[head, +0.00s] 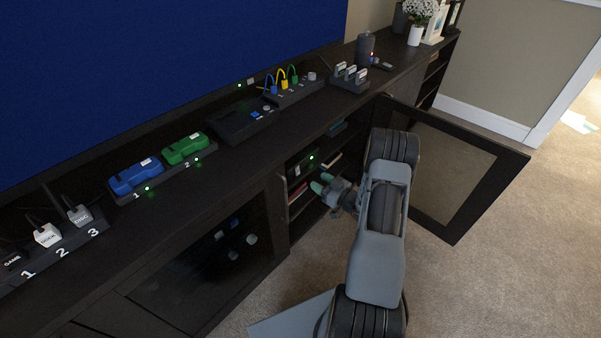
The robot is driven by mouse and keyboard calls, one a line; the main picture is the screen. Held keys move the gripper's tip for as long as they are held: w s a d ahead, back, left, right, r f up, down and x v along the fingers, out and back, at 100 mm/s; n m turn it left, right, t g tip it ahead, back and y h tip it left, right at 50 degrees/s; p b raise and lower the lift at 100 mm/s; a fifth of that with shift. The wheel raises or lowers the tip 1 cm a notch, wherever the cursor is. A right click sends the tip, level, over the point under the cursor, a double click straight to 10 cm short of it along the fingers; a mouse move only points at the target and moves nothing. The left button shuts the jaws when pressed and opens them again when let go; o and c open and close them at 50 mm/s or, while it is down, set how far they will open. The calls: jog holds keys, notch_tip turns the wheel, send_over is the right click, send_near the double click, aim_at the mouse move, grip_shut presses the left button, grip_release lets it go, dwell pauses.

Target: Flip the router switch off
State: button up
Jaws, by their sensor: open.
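A dark box with a lit green light (301,166) sits inside the open cabinet compartment, on its upper shelf. It may be the router, but I cannot read a label. No switch can be made out on it at this size. My gripper (321,182) is at the compartment's opening, in front of and just below the box's right part. Its two pale green fingertips are apart, with nothing seen between them. I cannot tell whether a fingertip touches the box. My wrist and forearm hide the right part of the compartment.
The cabinet door (466,226) stands open to the right of my arm. A closed glass door (193,268) is to the left. Blue and green controllers (136,176) on a dock, a switch panel (241,120) and colored cables (283,78) line the cabinet top.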

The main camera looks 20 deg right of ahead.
aim_at(298, 167)
jog(key=b+x, duration=0.1)
jog(key=x, duration=0.8)
jog(key=shift+w+b, duration=0.25)
jog(key=shift+b, duration=0.1)
